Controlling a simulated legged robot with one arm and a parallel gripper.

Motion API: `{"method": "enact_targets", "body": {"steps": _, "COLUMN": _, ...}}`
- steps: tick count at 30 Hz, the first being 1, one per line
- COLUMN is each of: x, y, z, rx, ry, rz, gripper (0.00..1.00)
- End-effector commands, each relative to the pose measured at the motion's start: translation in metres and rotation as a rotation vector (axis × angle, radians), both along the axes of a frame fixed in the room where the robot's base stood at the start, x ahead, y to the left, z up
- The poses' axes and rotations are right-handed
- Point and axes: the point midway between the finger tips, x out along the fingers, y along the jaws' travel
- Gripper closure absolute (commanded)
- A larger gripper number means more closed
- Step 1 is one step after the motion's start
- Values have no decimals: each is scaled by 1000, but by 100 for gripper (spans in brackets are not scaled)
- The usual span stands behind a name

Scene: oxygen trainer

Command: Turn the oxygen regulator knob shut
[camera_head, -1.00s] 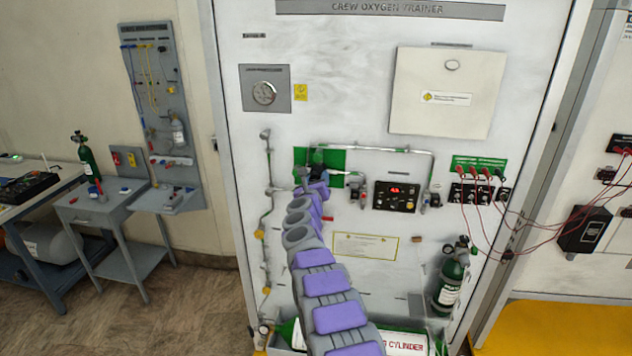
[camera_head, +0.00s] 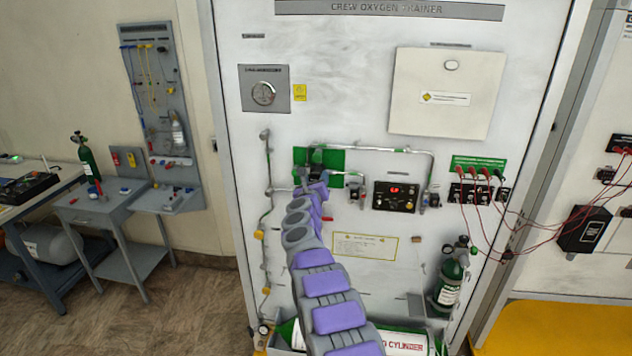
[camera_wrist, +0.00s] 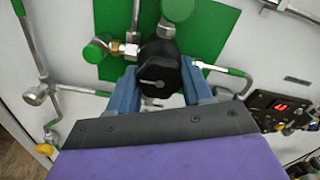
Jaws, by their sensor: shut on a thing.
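The black regulator knob (camera_wrist: 158,68) sits in front of a green plate (camera_wrist: 110,25) on the white trainer panel. It has a pale mark on its face. In the wrist view, my gripper (camera_wrist: 160,82) has one blue finger on each side of the knob and is shut on it. In the head view, my gripper (camera_head: 312,172) is at the green plate (camera_head: 330,158), and my arm hides most of the knob there. A green-capped brass fitting (camera_wrist: 97,48) is just left of the knob.
Metal pipes (camera_head: 370,148) run beside the knob. A control box with a red display (camera_head: 396,196) is to its right. A green cylinder (camera_head: 450,285) stands lower right, and a large cylinder (camera_head: 405,340) lies below my arm. Red cables (camera_head: 490,215) hang at right.

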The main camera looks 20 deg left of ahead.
Motion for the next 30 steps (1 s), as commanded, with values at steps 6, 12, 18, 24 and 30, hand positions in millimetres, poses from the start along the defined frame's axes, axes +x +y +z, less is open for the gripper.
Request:
{"method": "enact_targets", "body": {"steps": 6, "x": -2, "y": 4, "z": -6, "rx": -5, "ry": 7, "rz": 8, "gripper": 81}}
{"method": "enact_targets", "body": {"steps": 12, "x": -2, "y": 4, "z": -6, "rx": -5, "ry": 7, "rz": 8, "gripper": 45}}
{"method": "enact_targets", "body": {"steps": 18, "x": -1, "y": 3, "z": -4, "rx": -3, "ry": 5, "rz": 5, "gripper": 27}}
{"method": "enact_targets", "body": {"steps": 24, "x": 0, "y": 0, "z": -2, "rx": -1, "ry": 2, "rz": 3, "gripper": 27}}
{"method": "enact_targets", "body": {"steps": 30, "x": -4, "y": -2, "z": -3, "rx": -2, "ry": 4, "rz": 2, "gripper": 27}}
